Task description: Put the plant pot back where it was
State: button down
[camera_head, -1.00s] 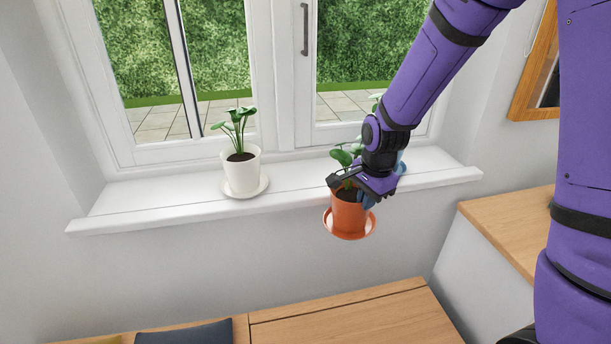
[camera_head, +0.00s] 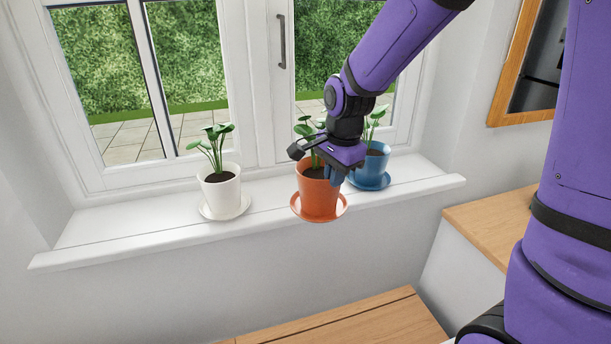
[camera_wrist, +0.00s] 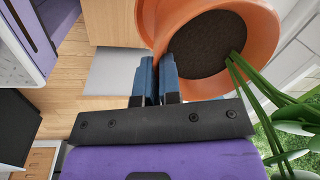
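The orange plant pot (camera_head: 318,196), with dark soil and green leaves, is upright on an orange saucer (camera_head: 337,212) in the head view. My gripper (camera_head: 331,174) is shut on its rim at the right side. In the wrist view the blue fingers of my gripper (camera_wrist: 157,78) pinch the rim of the orange pot (camera_wrist: 255,25). The pot and saucer overlap the front edge of the white window sill (camera_head: 262,221). I cannot tell whether the saucer touches the sill.
A white potted plant (camera_head: 222,193) stands on the sill to the left. A blue potted plant (camera_head: 372,166) stands close behind on the right, partly hidden by my wrist. The sill between the white and orange pots is clear. A wooden surface (camera_head: 345,322) lies below.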

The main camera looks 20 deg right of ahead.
aim_at(313, 165)
jog(key=shift+w+a+f, duration=0.1)
jog(key=shift+w+f, duration=0.7)
jog(key=shift+w, duration=1.5)
jog(key=shift+w+d+f, duration=0.1)
jog(key=shift+w+f, duration=0.7)
jog(key=shift+w, duration=1.5)
jog(key=shift+w+a+f, duration=0.1)
jog(key=shift+w+f, duration=0.7)
jog(key=shift+w, duration=1.5)
jog(key=c, duration=1.3)
grip_release()
jog(key=shift+f, duration=0.15)
